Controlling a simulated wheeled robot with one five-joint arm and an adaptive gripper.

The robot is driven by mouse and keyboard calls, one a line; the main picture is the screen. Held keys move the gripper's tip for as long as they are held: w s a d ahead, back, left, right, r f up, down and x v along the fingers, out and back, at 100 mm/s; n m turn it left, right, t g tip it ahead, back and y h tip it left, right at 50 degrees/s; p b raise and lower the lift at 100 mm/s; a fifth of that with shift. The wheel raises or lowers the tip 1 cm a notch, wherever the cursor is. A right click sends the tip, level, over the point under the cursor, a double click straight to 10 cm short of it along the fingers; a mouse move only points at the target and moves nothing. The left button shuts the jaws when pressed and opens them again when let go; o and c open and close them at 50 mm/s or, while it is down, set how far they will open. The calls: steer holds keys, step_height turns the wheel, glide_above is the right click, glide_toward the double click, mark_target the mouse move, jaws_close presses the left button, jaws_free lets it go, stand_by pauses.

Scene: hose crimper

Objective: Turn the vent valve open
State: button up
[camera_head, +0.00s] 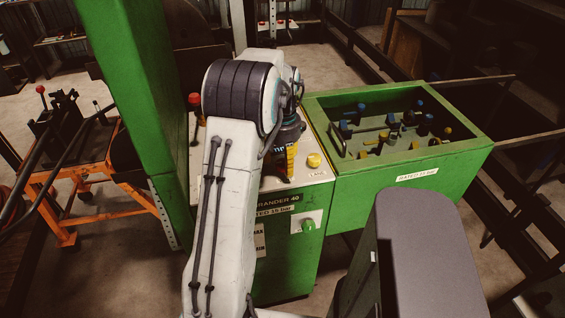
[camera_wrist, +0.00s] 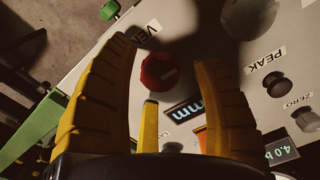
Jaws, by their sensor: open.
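My gripper (camera_wrist: 168,56) is open, its yellow ribbed fingers pointing at the panel. A dark red knob (camera_wrist: 159,71) shows between the fingertips, with no visible contact. A label reading "VEN" (camera_wrist: 147,30), partly hidden by the left finger, sits beside this knob. A green knob (camera_wrist: 110,10) shows beyond the panel edge; I cannot tell from the label alone which one is the vent valve. In the head view my gripper (camera_head: 288,172) hangs over the panel top of the green machine, and my arm hides the red knob. A green knob (camera_head: 308,225) is on the machine's front.
A yellow button (camera_head: 314,160) stands right of my gripper. A green tray (camera_head: 460,150) with several small fittings adjoins the machine. A green column (camera_head: 135,95) rises at left. Dark PEAK (camera_wrist: 274,83) and ZERO (camera_wrist: 305,117) knobs and small displays share the panel.

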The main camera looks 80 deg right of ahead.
steer(key=shift+f, duration=0.45)
steer(key=c, duration=1.2)
